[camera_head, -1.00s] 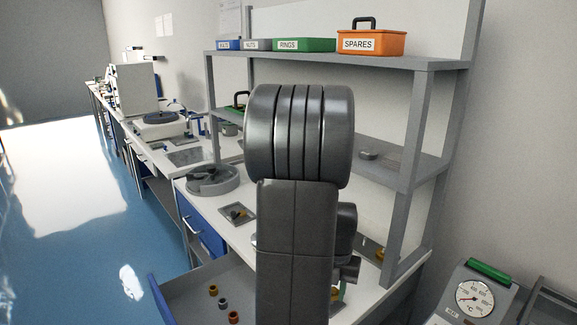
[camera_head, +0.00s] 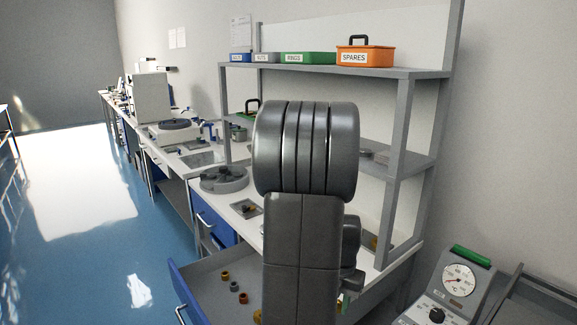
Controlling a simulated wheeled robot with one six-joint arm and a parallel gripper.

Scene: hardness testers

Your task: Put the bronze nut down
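My own dark grey arm fills the middle of the head view and hides what lies behind it. My gripper is not visible, so I cannot see whether it holds a nut. An open drawer (camera_head: 205,268) with a blue front holds a row of small nuts: a brownish-gold nut (camera_head: 225,275), a grey nut (camera_head: 234,286) and a copper-brown nut (camera_head: 243,298). I cannot tell which of these is bronze.
The bench (camera_head: 240,228) carries a round grey tray (camera_head: 224,179) and a small square tray (camera_head: 246,208). A shelf above holds labelled bins and an orange SPARES box (camera_head: 365,56). A dial instrument (camera_head: 457,281) stands at lower right. Blue floor is clear at left.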

